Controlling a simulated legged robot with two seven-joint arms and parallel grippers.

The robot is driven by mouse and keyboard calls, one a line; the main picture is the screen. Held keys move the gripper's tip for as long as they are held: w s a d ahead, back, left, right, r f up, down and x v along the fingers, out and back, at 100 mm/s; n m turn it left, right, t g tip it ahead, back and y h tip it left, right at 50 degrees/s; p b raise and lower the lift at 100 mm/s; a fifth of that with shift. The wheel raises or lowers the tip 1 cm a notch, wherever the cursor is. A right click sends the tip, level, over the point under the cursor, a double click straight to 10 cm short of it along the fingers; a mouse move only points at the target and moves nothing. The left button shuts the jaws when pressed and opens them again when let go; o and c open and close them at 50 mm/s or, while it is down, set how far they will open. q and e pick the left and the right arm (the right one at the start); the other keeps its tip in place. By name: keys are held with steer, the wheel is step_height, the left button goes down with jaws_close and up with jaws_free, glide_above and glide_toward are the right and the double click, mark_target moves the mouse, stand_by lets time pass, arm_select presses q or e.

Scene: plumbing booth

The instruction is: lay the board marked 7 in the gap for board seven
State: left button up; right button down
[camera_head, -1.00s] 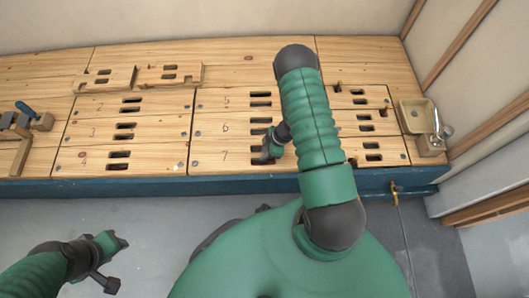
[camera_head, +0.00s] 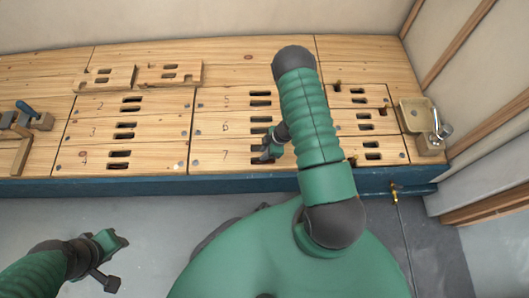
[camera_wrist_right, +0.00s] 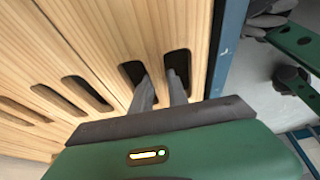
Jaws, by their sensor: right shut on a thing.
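The board marked 7 (camera_head: 212,157) lies flat at the front of the bench's middle column, in front of board 6 (camera_head: 212,127). It looks level with the boards around it. My right gripper (camera_head: 264,154) is at its slots, and my right arm hides its right end. In the right wrist view my right gripper (camera_wrist_right: 162,90) has its fingers down in two slots, shut on the wood strip between them, part of board 7 (camera_wrist_right: 153,62). My left gripper (camera_head: 115,262) hangs low at the left, away from the bench; its jaws are unclear.
Two loose notched boards (camera_head: 106,78) (camera_head: 169,73) lie on the back of the bench. A blue-handled tool (camera_head: 27,110) is at the left. The bench's blue front edge (camera_head: 120,188) runs just before board 7.

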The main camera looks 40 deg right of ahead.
steer(key=shift+f, duration=0.1)
steer(key=c, duration=1.2)
jaws_free()
